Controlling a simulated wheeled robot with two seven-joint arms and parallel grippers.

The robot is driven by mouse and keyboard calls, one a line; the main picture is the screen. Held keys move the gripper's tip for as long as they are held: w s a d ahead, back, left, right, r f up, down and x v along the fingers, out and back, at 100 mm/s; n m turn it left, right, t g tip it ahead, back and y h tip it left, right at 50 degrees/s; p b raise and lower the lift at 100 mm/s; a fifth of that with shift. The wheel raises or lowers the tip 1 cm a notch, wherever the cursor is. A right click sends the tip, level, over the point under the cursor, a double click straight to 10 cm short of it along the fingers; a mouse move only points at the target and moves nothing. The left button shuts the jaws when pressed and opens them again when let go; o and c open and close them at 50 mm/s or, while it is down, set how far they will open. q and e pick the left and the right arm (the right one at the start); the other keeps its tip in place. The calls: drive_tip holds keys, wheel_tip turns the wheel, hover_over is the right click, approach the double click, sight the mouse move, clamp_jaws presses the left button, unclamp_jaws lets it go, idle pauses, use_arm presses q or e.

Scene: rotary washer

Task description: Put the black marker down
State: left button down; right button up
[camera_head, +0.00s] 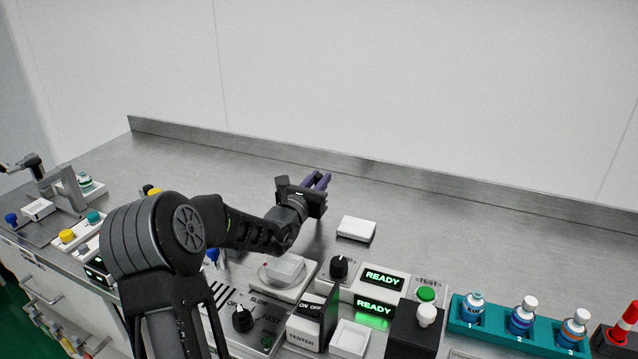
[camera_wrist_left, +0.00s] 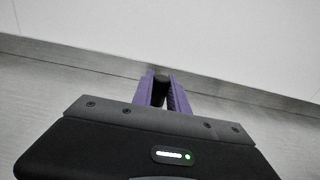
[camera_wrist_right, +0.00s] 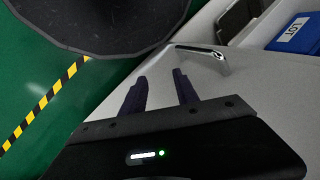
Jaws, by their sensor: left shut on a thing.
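My left gripper (camera_head: 318,181) is at the back middle of the steel bench, with its purple fingers pointing toward the back ledge. In the left wrist view its fingers (camera_wrist_left: 164,90) are shut on a black thing, the black marker (camera_wrist_left: 160,88), of which only a short dark part shows between them. The marker cannot be made out in the head view. How high the gripper is above the bench is hard to tell. My right gripper (camera_wrist_right: 160,92) shows only in its wrist view, with its purple fingers apart and nothing between them, near a white cabinet front with a metal handle (camera_wrist_right: 203,52).
A white box (camera_head: 356,228) lies right of the left gripper. Tester panels with READY displays (camera_head: 383,278), a green button (camera_head: 426,293) and a teal bottle rack (camera_head: 500,338) line the front. The steel bench (camera_head: 420,215) is clear at the back right.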

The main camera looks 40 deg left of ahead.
use_arm(q)
drive_tip(key=shift+f, duration=0.4)
drive_tip(key=shift+f, duration=0.15)
drive_tip(key=c, duration=1.3)
unclamp_jaws()
drive_tip(key=v, duration=1.2)
drive_tip(key=shift+b, duration=0.45)
drive_tip(key=shift+o, duration=0.6)
